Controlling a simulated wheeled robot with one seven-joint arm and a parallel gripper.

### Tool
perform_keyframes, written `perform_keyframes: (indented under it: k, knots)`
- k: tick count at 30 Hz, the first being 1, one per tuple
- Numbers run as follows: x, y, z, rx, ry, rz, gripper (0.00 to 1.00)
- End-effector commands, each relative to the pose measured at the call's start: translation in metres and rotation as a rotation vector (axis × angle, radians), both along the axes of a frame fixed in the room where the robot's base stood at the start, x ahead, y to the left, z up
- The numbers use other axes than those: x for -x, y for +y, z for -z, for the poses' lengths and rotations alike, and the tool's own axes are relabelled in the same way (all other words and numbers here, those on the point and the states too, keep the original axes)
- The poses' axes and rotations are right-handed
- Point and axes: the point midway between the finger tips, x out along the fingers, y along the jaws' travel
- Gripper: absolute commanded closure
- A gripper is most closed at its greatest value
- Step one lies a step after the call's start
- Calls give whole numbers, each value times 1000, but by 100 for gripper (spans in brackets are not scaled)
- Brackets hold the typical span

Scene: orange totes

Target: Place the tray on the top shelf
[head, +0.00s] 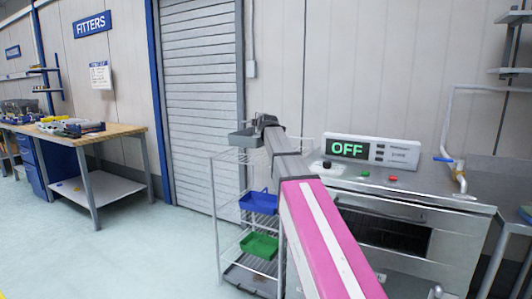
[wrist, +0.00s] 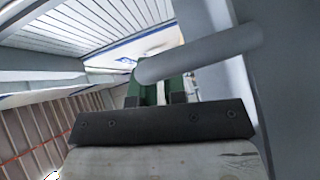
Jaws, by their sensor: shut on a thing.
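A grey tray (head: 243,139) is at the top of the wire rack (head: 216,195), level with its upper rails. My gripper (head: 262,121) is at the end of my outstretched arm, right beside the tray, and is shut on it. The fingertips are too small in the head view to show the grip clearly. I cannot tell whether the tray's underside touches the top shelf (head: 304,141). The wrist view is filled with close grey and dark parts, and the tray cannot be made out there with certainty.
A blue tray (head: 259,202) and a green tray (head: 259,245) sit on lower levels of the rack. A roller shutter (head: 200,90) is behind. The floor at left is open, before a workbench (head: 85,138).

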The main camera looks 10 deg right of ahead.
Motion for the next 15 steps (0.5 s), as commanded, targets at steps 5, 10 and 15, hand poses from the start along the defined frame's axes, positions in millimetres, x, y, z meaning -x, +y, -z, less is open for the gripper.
perform_keyframes:
  k: [5,10,15]
  knots:
    - [-14,-10,5,0,1,-3,100]
    - [-33,-38,25,-1,0,-2,100]
    - [-53,-65,45,-1,1,-2,100]
